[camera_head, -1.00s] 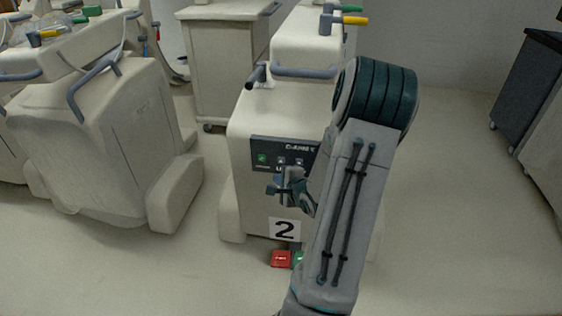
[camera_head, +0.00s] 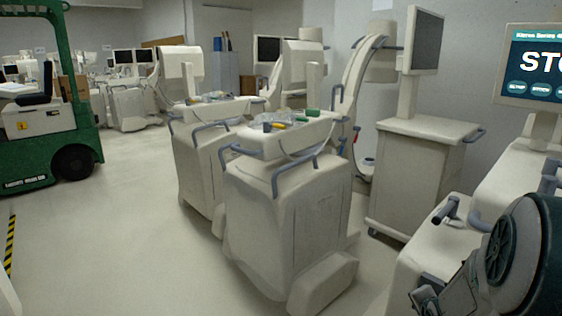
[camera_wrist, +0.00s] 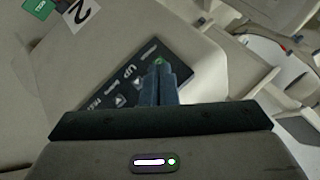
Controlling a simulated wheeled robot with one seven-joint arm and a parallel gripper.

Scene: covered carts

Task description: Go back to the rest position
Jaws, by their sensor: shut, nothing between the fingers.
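My gripper (camera_wrist: 165,85) shows in the wrist view, its two slim fingers together and empty. They point over a dark control panel (camera_wrist: 120,88) with small buttons and the word UP, on a pale machine. A small green spot shows at the fingertips; I cannot tell whether they touch it. In the head view only part of my arm shows at the lower right, bent in front of the pale machine (camera_head: 505,190). The fingers are not clear there.
A white plate marked 2 (camera_wrist: 78,14) and a green tag (camera_wrist: 40,8) are at the wrist view's upper left. In the head view, pale carts (camera_head: 275,215) fill the middle. A green forklift (camera_head: 75,130) stands left; open floor (camera_head: 120,240) lies in front of it.

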